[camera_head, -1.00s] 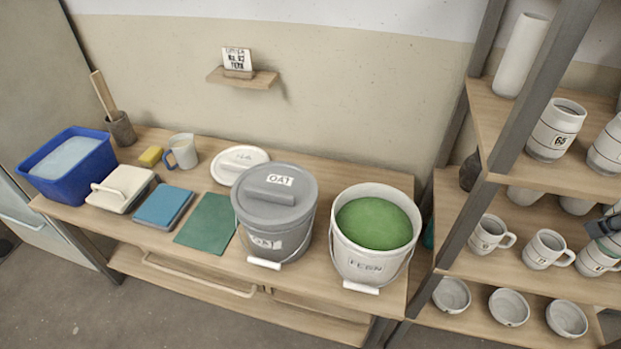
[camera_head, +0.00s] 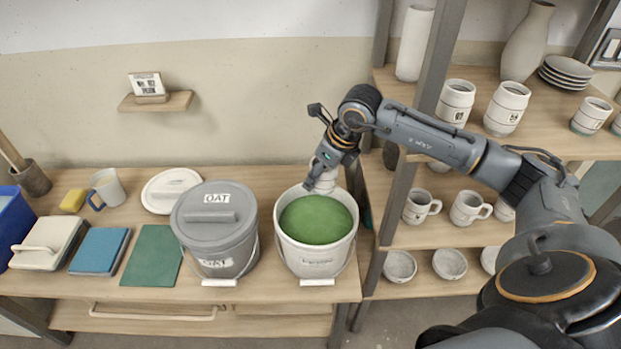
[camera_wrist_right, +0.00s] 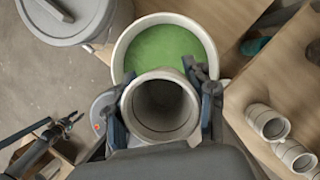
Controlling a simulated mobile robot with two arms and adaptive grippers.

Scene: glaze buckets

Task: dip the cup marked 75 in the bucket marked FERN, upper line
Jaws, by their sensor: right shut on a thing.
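The white bucket (camera_head: 315,240) stands open on the table, full of green glaze (camera_head: 316,219); its front label is blurred now but reads about FERN in the earlier head view. My right gripper (camera_head: 326,172) is shut on a pale cup (camera_head: 327,182) at the bucket's back rim, above the glaze. In the right wrist view the cup (camera_wrist_right: 161,106) sits mouth toward the camera between the fingers, overlapping the bucket's near edge (camera_wrist_right: 122,50). Its number and lines are hidden. What looks like my left gripper (camera_wrist_right: 72,123) shows small at lower left there; its opening is unclear.
A grey lidded bucket marked OAT (camera_head: 215,232) stands close left of the glaze bucket. A white lid (camera_head: 170,190), mug (camera_head: 106,187) and green mat (camera_head: 152,255) lie farther left. The shelf unit (camera_head: 408,200) with cups and bowls stands close on the right.

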